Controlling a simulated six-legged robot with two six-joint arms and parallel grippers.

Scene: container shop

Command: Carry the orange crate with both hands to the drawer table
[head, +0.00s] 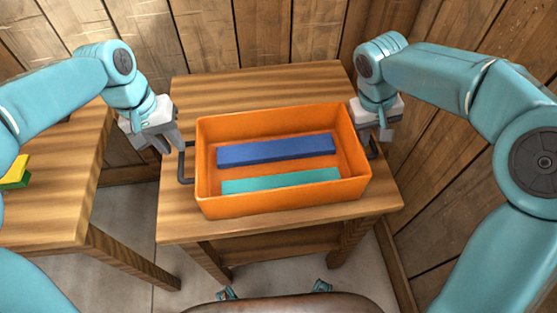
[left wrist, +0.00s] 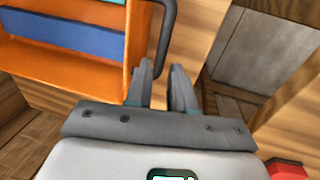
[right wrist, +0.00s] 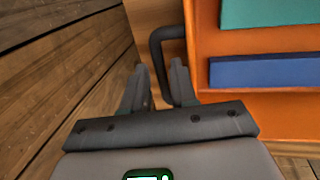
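The orange crate (head: 283,204) sits on a wooden table (head: 200,90), with a blue bar (head: 275,150) and a teal bar (head: 282,181) inside. It has a dark handle on each short side. My left gripper (head: 172,146) is open at the left handle (head: 184,165); in the left wrist view its fingertips (left wrist: 161,66) are apart, near the handle (left wrist: 168,28). My right gripper (head: 376,136) is open at the right handle (head: 374,150); in the right wrist view the handle (right wrist: 157,50) reaches between the spread fingers (right wrist: 156,68). I cannot tell which table is the drawer table.
Another wooden table (head: 60,190) stands at the left, with green and yellow blocks (head: 16,174) at its edge. A gap of floor (head: 125,205) separates the tables. Plank walls (head: 445,165) rise close behind and on the right.

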